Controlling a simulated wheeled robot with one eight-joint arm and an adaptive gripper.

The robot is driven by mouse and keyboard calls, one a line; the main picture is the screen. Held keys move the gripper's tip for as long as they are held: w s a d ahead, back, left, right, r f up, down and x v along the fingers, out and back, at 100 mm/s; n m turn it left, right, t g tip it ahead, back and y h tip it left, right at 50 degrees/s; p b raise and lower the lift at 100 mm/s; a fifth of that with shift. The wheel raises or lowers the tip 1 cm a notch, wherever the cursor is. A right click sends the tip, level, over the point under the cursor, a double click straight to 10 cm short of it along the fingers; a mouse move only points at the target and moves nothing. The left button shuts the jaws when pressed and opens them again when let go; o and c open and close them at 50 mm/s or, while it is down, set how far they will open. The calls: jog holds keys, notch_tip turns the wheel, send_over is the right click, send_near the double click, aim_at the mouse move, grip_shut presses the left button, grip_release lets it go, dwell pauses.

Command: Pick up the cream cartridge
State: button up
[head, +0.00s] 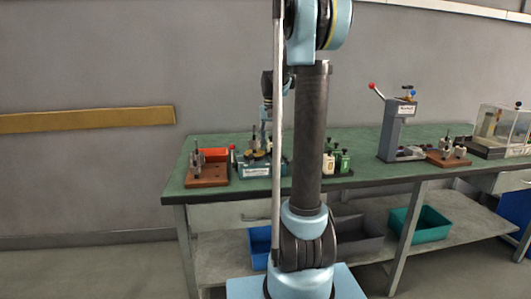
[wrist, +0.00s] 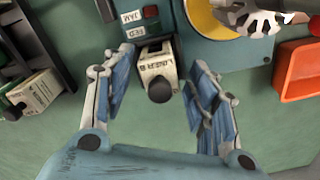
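A cream cartridge (wrist: 157,62) with printed letters and a round black knob sits at the front edge of a teal machine (wrist: 180,40) in the wrist view, beside its JAM and FED labels. My gripper (wrist: 156,78) is open, its two fingers spread on either side of this cartridge with a gap on each side. Another cream cartridge (wrist: 38,92) with a dark knob lies in a black rack (wrist: 45,45) at the left. In the head view the teal machine (head: 254,170) stands on the green bench, and my arm hides much of my gripper.
In the wrist view an orange bin (wrist: 300,72) and a silver toothed part (wrist: 255,15) lie to the right. The head view shows a green bench (head: 375,170), a wooden fixture (head: 207,175) at left, a grey press (head: 395,130) and a clear-covered box (head: 497,130) at right.

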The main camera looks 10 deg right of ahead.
jog(key=c, duration=0.6)
notch_tip(320, 180, up, 10)
jog(key=shift+r, duration=0.1)
